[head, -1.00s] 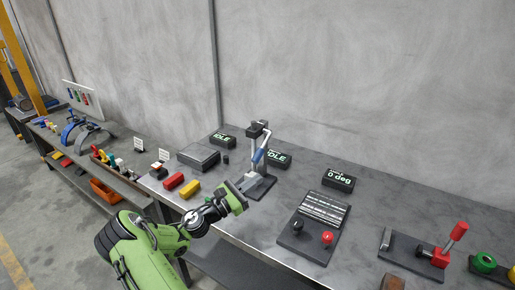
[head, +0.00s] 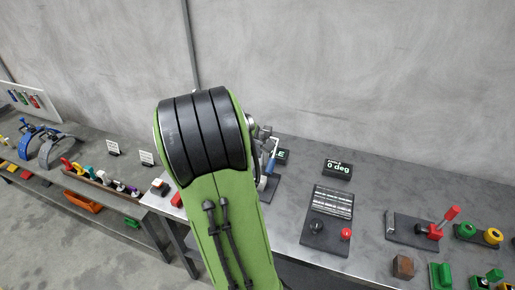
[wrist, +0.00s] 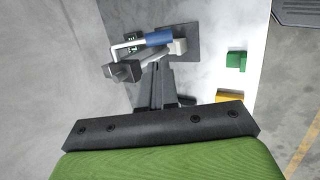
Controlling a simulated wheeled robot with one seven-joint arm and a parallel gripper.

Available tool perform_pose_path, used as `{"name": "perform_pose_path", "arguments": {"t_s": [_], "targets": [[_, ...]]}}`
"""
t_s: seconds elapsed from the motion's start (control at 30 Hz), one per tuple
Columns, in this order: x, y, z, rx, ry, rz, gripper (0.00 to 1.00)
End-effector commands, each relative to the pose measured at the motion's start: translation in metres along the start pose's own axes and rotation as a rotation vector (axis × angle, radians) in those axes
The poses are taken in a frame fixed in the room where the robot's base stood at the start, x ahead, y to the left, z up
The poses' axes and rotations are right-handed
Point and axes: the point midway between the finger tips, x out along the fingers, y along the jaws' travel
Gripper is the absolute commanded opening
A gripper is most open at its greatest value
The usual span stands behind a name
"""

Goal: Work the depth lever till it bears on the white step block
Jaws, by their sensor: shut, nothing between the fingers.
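The lever with the blue grip (head: 272,164) stands on a small press-like fixture at the back of the bench, partly hidden behind my arm in the head view. In the wrist view its blue grip (wrist: 160,37) joins a bent light rod, with a dark block at the rod's left end. My gripper (wrist: 158,66) is shut and empty, its fingers pointing at the fixture just below the grip; I cannot tell whether they touch it. I cannot make out a white step block in either view.
A dark plate with black and red knobs (head: 328,225) and a "0 deg" display (head: 337,169) are to the right. Further right is a red-handled lever (head: 447,220). Green (wrist: 236,60) and yellow (wrist: 230,95) blocks lie right of the fixture in the wrist view.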

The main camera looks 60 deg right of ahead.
Motion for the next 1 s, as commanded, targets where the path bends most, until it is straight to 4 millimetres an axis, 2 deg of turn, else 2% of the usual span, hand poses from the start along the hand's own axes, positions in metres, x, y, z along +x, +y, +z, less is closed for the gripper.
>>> {"name": "perform_pose_path", "arguments": {"t_s": [0.03,0.1,0.4,0.57,1.0], "targets": [[0.015,-0.002,0.001,0.002,-0.005,-0.003,0.0],[0.03,-0.002,0.001,0.002,-0.006,-0.003,0.0],[0.089,-0.001,0.001,0.001,-0.004,-0.001,0.0],[0.102,0.0,0.0,0.001,-0.001,0.001,0.0],[0.108,-0.003,-0.001,0.005,-0.002,0.027,0.0]]}}
